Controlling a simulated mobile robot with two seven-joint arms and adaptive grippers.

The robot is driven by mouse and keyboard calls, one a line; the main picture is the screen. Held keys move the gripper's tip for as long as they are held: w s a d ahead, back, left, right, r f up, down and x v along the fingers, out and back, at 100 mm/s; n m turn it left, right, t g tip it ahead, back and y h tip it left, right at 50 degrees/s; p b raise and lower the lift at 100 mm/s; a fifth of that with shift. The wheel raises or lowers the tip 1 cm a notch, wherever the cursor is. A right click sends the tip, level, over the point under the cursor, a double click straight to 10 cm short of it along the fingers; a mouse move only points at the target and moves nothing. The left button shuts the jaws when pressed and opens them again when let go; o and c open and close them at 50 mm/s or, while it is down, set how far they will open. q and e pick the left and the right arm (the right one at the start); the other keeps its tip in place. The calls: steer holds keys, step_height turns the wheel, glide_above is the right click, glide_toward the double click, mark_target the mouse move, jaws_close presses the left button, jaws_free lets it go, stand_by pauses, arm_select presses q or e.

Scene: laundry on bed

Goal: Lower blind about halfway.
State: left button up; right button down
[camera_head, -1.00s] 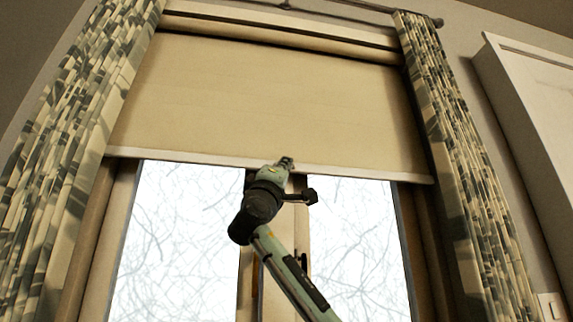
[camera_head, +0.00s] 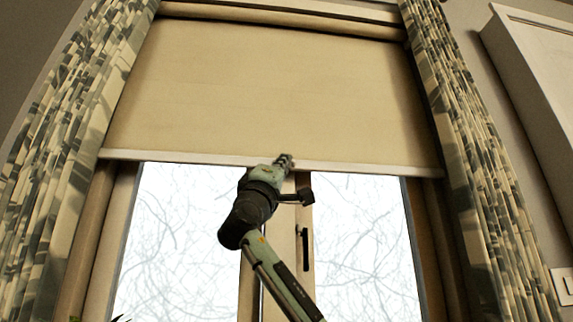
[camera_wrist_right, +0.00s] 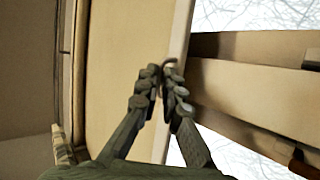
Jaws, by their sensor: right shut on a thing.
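The beige roller blind (camera_head: 265,90) hangs partly down over the upper part of the window. Its pale bottom bar (camera_head: 200,157) runs across just above the bare glass. My right gripper (camera_head: 286,160) is at the middle of this bar. My left gripper is not in view.
Patterned curtains hang at the left (camera_head: 75,130) and right (camera_head: 470,140) of the window. A dark window handle (camera_head: 306,248) sits on the middle frame below the bar. A white cabinet or door (camera_head: 535,80) stands at the right.

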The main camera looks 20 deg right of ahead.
steer(key=c, duration=2)
jaws_free()
steer(key=shift+r, duration=0.1)
glide_toward(283, 127)
steer(key=d+r, duration=0.2)
steer(key=r, duration=0.1)
steer(key=d+r, duration=0.1)
steer(key=shift+w+r, duration=0.15)
steer(key=shift+w, duration=0.1)
